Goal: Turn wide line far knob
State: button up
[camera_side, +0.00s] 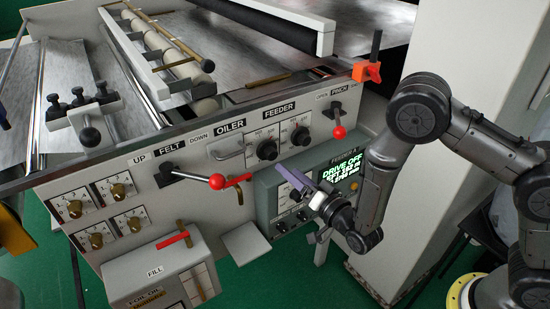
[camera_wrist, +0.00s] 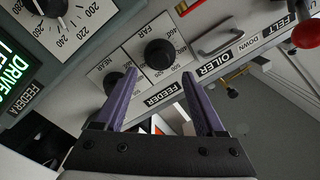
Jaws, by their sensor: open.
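No label reading "wide line" is legible in either view. In the wrist view a black round knob marked FAR (camera_wrist: 160,54) sits on the white FEEDER plate, beside a similar knob marked NEAR, partly hidden by a finger. In the side view two black FEEDER knobs show, one left (camera_side: 267,150) and one right (camera_side: 301,136). My gripper (camera_side: 297,178) is open, its purple fingers in front of the grey drive panel, below the FEEDER knobs. In the wrist view the open, empty fingers (camera_wrist: 155,78) straddle the FEEDER label area. I cannot tell the gap to the panel.
A numbered dial (camera_wrist: 62,20) with a black knob is at the wrist view's upper left. Several brass-knobbed dials (camera_side: 101,213) are at the machine's left. Red-balled levers (camera_side: 217,181) and (camera_side: 339,131) and a grey handle (camera_side: 228,150) stick out. The lit DRIVE OFF screen (camera_side: 343,174) is right of my fingers.

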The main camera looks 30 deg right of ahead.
aim_at(273, 157)
jog(key=w, duration=0.7)
jog(key=shift+w+a, duration=0.15)
jog(key=shift+w, duration=0.1)
grip_shut()
